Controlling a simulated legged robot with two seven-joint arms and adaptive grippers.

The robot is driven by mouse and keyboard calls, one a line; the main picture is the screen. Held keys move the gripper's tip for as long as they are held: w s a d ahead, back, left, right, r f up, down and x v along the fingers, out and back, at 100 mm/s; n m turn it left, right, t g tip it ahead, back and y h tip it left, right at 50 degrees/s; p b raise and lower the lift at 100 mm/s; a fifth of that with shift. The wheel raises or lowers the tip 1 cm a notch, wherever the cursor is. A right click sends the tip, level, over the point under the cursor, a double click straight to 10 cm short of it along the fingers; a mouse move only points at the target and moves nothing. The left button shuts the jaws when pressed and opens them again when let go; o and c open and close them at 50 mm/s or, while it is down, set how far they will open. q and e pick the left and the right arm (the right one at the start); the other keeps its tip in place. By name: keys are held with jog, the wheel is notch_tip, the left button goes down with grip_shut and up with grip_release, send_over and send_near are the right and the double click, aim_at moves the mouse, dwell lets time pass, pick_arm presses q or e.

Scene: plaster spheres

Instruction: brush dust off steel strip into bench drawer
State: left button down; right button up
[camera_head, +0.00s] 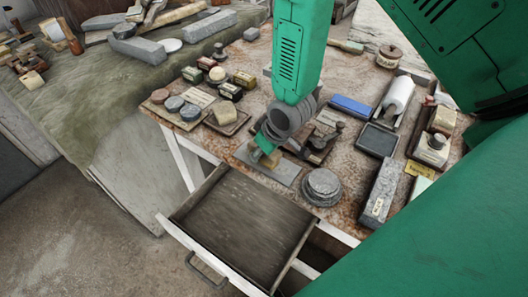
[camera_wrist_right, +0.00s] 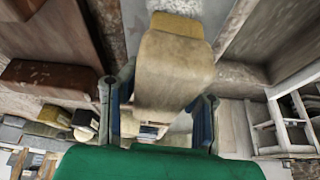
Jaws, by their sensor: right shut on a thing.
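I cannot tell whether the brush touches the strip. The drawer is pulled out below the edge, its brown floor faintly streaked. My left gripper is not in view.
A stack of grey discs (camera_head: 322,187) stands right of the strip. A long grey block (camera_head: 379,190) and a dark square tray (camera_head: 377,140) lie farther right. Small blocks and discs crowd the bench's left side. Floor left of the drawer is clear.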

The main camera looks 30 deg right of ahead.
aim_at(270, 158)
jog(key=shift+w+a, duration=0.2)
jog(key=shift+w, duration=0.45)
jog(key=shift+s+d+p, duration=0.15)
jog(key=shift+s, duration=0.35)
jog(key=shift+s+d+p, duration=0.15)
jog(key=shift+s, duration=0.35)
jog(key=shift+s+d, duration=0.2)
jog(key=shift+s, duration=0.4)
jog(key=shift+s+d, duration=0.15)
jog(key=shift+s, duration=0.4)
jog(key=shift+w, duration=0.1)
jog(key=shift+w+a, duration=0.2)
jog(key=shift+w, duration=0.5)
jog(key=shift+w+a, duration=0.25)
jog(key=shift+w, duration=0.4)
jog(key=shift+w+a, duration=0.2)
jog(key=shift+w, duration=0.5)
jog(key=shift+s+d+r+p, duration=0.2)
jog(key=shift+s+r+p, duration=0.2)
jog(key=shift+s+p, duration=0.15)
jog(key=shift+s+d+r+p, duration=0.15)
jog(key=shift+s+r+p, duration=0.2)
jog(key=shift+s+p, duration=0.2)
jog(key=shift+f, duration=0.1)
